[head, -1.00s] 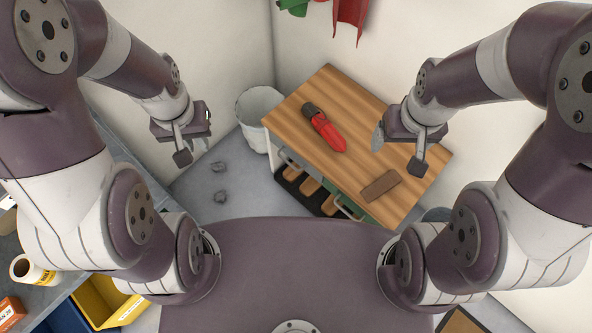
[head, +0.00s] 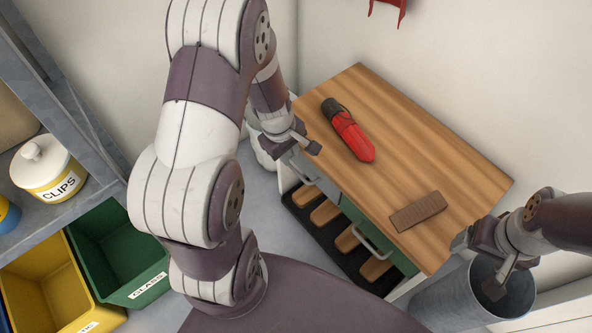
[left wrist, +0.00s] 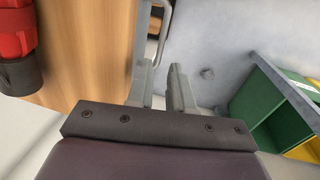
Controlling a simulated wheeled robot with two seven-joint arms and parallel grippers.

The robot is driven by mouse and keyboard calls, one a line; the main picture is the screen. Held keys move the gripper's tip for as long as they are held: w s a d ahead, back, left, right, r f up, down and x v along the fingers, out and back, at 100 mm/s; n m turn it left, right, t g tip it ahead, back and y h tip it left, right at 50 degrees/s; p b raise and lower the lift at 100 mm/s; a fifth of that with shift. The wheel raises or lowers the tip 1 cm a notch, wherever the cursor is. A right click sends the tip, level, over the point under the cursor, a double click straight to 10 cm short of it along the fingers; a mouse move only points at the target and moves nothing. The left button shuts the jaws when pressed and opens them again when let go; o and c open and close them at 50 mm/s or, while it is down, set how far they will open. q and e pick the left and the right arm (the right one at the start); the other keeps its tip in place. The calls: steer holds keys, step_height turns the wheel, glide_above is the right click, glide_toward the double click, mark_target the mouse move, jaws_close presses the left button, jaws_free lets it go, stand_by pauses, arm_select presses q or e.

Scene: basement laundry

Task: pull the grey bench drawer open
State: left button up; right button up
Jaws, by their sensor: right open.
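The workbench has a wooden top (head: 400,125). The grey drawer's front shows only in part under the top's near left edge, with a pale bar handle (head: 304,178) in the head view. A handle bar also shows in the left wrist view (left wrist: 166,18), beyond the fingertips. My left gripper (head: 300,143) is above that end of the bench edge, partly covering the drawer. Its fingers (left wrist: 160,78) are apart with nothing between them. The grey drawer looks shut, though much is hidden. My right gripper (head: 480,262) is open and empty off the bench's right end.
A green drawer with its own handle (head: 371,244) is right of the grey one. A red tool (head: 350,135) and a brown block (head: 418,211) lie on the top. A grey bin (head: 460,295) stands under my right gripper. Green (head: 118,250) and yellow bins are left.

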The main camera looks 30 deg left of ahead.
mark_target(294, 169)
arm_select(q)
steer(key=f+b, duration=0.1)
steer(key=f, duration=0.1)
steer(key=f+b, duration=0.1)
steer(key=f, duration=0.1)
steer(key=w+f+b, duration=0.1)
steer(key=f, duration=0.1)
steer(key=shift+d+f, duration=0.2)
steer(key=shift+f, duration=0.05)
arm_select(e)
step_height(294, 169, down, 4)
steer(key=shift+f, duration=0.2)
arm_select(q)
jaws_close()
stand_by(0.6)
